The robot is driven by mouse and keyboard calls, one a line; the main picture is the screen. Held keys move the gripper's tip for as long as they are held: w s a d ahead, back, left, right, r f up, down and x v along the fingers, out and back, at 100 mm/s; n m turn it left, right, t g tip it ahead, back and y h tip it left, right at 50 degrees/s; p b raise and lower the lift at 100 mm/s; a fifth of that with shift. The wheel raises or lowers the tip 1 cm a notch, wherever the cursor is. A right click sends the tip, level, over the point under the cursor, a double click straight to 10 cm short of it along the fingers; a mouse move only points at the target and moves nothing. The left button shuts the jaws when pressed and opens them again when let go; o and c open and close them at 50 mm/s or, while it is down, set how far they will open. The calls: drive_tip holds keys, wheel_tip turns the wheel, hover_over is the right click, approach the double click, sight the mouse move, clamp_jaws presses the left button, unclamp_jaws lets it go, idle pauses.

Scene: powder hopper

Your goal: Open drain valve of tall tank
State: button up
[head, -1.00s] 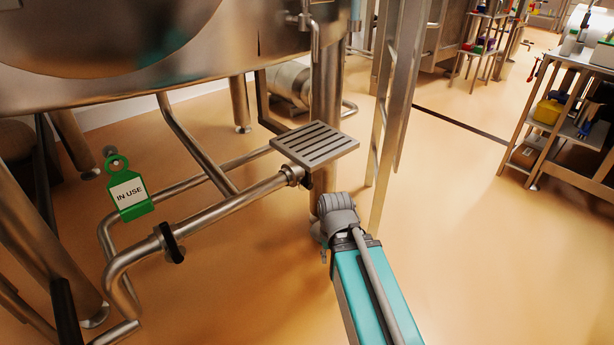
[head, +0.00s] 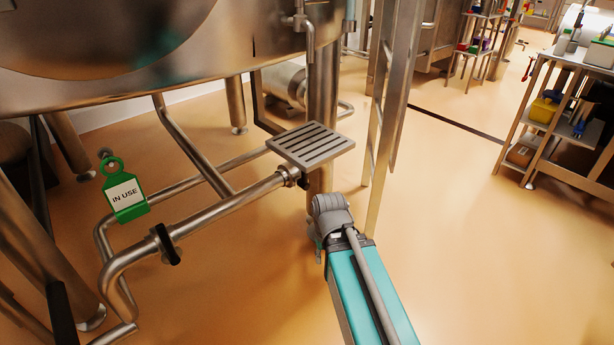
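A large steel tank (head: 205,75) on legs fills the upper left; its top is out of view. Steel drain piping (head: 222,210) runs beneath it. A valve with a black handle (head: 166,244) sits on the lower pipe, its handle lying across the pipe. A second dark fitting (head: 303,180) is at the pipe's right end, partly hidden under a slotted grate. My gripper (head: 317,250) is at the end of my teal arm, low over the floor, right of the pipe and apart from both fittings. Its fingers are mostly hidden behind my wrist.
A green "IN USE" tag (head: 124,195) hangs left of the valve. The slotted steel grate (head: 312,145) juts out above the pipe end. A steel ladder-like frame (head: 392,110) stands behind my arm. A shelf cart (head: 565,115) is at right. The floor (head: 480,260) between is clear.

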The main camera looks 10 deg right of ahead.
drive_tip(key=shift+w+r, duration=0.1)
idle(0.5)
wheel_tip(320, 180, up, 4)
drive_tip(key=p, duration=0.4)
drive_tip(key=shift+r, duration=0.1)
drive_tip(key=shift+o, duration=1.2)
drive_tip(key=shift+a, duration=0.1)
